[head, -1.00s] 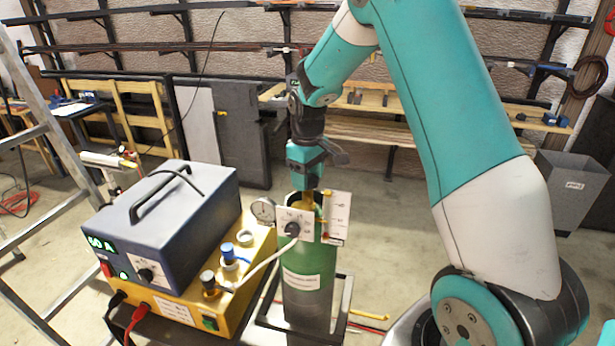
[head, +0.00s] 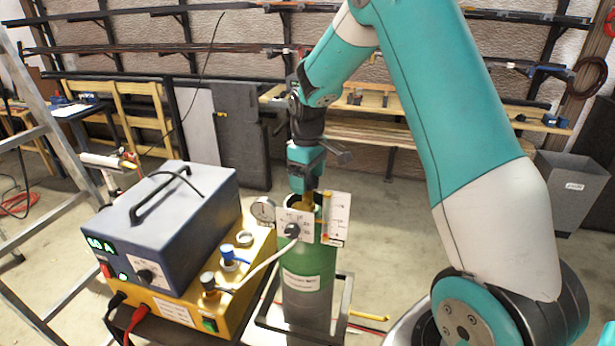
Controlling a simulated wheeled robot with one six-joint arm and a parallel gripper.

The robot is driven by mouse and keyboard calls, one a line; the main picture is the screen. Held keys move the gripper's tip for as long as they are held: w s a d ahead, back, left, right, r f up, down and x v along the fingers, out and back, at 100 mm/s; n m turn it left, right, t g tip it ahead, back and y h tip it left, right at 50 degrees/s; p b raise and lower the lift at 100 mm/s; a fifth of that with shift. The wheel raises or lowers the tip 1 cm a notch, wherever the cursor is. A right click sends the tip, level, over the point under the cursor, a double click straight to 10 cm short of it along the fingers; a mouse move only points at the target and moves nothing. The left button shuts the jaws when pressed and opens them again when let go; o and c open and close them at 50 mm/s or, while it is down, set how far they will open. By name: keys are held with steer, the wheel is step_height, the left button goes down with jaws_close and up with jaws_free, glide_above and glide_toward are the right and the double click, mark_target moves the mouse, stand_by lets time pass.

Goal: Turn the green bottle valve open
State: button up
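The green gas bottle (head: 308,262) stands upright in a dark frame, with a white label on its front. A white plate with a dark knob (head: 292,230), a round gauge (head: 264,211) and a flow tube on a white scale plate (head: 337,217) sit at its top. My gripper (head: 304,188) points straight down over the bottle's top, at the valve. The valve itself is mostly hidden behind the gripper and the plate; a bit of brass shows under the gripper. I cannot tell whether the fingers are closed on it.
Left of the bottle, a blue-grey power unit (head: 170,215) with a handle sits on a yellow box (head: 262,250). A whitish hose runs from the box to the bottle's knob plate. A ladder (head: 45,165) stands at far left, a grey bin (head: 570,190) at right. Floor behind is clear.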

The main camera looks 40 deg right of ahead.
mark_target(308, 179)
step_height(308, 179, up, 17)
steer(key=b, duration=0.3)
steer(key=shift+r, duration=0.2)
stand_by(0.5)
steer(key=s+a+f+n+y+b, duration=0.2)
steer(key=s+a+f, duration=0.2)
steer(key=s+a, duration=1.05)
steer(key=s+a+f+y, duration=0.2)
steer(key=s+a+f, duration=0.3)
steer(key=s+a, duration=0.4)
steer(key=s, duration=0.4)
steer(key=shift+s+a+f, duration=0.2)
steer(key=shift+s+a, duration=0.15)
steer(key=shift+a, duration=0.05)
